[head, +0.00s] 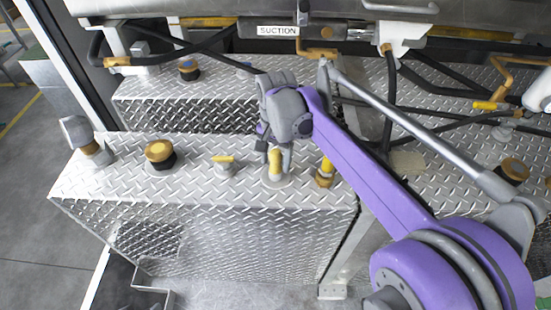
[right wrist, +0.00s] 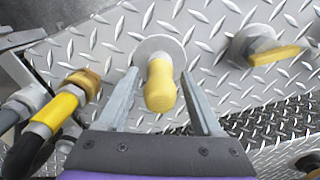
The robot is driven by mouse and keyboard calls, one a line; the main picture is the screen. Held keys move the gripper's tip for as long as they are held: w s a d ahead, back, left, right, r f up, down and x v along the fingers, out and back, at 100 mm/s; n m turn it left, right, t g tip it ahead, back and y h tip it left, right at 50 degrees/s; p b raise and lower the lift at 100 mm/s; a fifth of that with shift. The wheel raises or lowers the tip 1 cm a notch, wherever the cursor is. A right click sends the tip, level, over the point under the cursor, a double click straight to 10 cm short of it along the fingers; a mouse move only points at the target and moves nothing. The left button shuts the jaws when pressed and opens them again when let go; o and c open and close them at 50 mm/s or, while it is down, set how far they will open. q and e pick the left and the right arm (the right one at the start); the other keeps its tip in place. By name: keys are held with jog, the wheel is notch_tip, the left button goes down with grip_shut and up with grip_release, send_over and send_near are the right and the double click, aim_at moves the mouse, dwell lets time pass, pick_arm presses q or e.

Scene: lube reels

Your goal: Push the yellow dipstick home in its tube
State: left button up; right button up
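The yellow dipstick (head: 275,160) stands in the diamond-plate top of the tank box, by its front edge. In the right wrist view its rounded yellow handle (right wrist: 161,88) rises from a round grey collar (right wrist: 158,45). The handle hides the tube mouth, so I cannot tell how deep it sits. My right gripper (head: 274,147) is directly over the dipstick, pointing down. In the right wrist view its two grey fingers (right wrist: 162,85) are apart, one on each side of the handle, with visible gaps. My left gripper is not in view.
A yellow-handled valve (head: 224,161) stands left of the dipstick, and a brass fitting with yellow (head: 325,173) stands close on its right. A brass-topped black cap (head: 160,153) is further left. Pipes and a SUCTION label (head: 278,31) run behind. Bare plate (head: 120,178) lies at front left.

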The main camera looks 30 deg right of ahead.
notch_tip(320, 180, up, 11)
jog(key=shift+f+p, duration=0.1)
jog(key=shift+p, duration=0.65)
